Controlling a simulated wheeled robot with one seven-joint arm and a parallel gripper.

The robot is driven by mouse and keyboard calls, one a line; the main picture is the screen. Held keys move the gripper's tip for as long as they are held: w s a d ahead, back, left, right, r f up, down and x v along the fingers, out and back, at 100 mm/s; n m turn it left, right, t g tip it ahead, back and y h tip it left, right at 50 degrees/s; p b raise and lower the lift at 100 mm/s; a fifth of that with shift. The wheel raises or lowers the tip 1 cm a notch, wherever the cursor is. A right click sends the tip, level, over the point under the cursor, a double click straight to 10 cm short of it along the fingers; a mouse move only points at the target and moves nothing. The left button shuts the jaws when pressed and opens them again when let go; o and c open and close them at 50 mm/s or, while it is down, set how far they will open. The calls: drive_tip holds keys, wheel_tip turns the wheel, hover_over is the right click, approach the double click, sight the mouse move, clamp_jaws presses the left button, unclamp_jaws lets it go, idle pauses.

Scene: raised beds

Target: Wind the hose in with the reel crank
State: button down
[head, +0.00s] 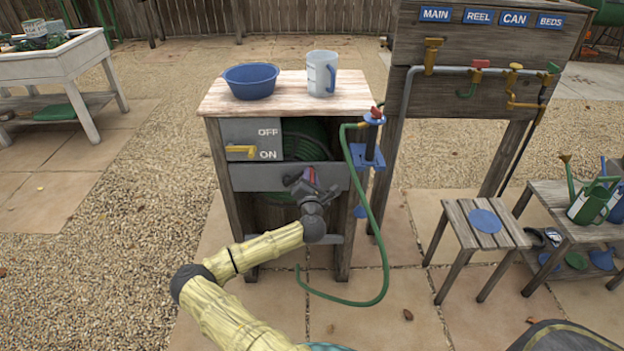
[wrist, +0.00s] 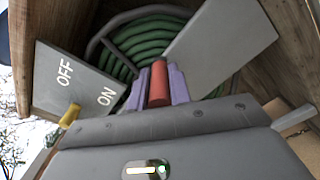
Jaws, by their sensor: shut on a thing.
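The hose reel (head: 305,140) sits inside a wooden cabinet, with green hose coiled on it. The coils (wrist: 140,45) fill the middle of the wrist view behind a grey rim. A free length of green hose (head: 383,240) hangs from the cabinet's right side and curves along the paving. My gripper (head: 308,185) is in front of the cabinet. In the wrist view its purple fingers are shut on the red crank handle (wrist: 158,83), one on each side. The crank arm is mostly hidden. A yellow lever (head: 240,150) lies roughly level beside the OFF/ON lettering.
A blue bowl (head: 250,82) and a measuring jug (head: 322,75) stand on the cabinet top. A post panel with labelled taps (head: 480,69) stands behind right. A stool (head: 480,225) and a bench with watering cans (head: 590,205) are at right. Gravel at left is open.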

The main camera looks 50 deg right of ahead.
drive_tip(key=w+a+r+n+p, duration=0.2)
drive_tip(key=w+a+r+n, duration=0.1)
drive_tip(key=w+a+n, duration=0.2)
drive_tip(key=shift+r+n, duration=0.35)
drive_tip(key=shift+n, duration=0.45)
drive_tip(key=shift+w, duration=0.15)
drive_tip(key=c, duration=1.3)
unclamp_jaws()
drive_tip(key=shift+a, duration=0.1)
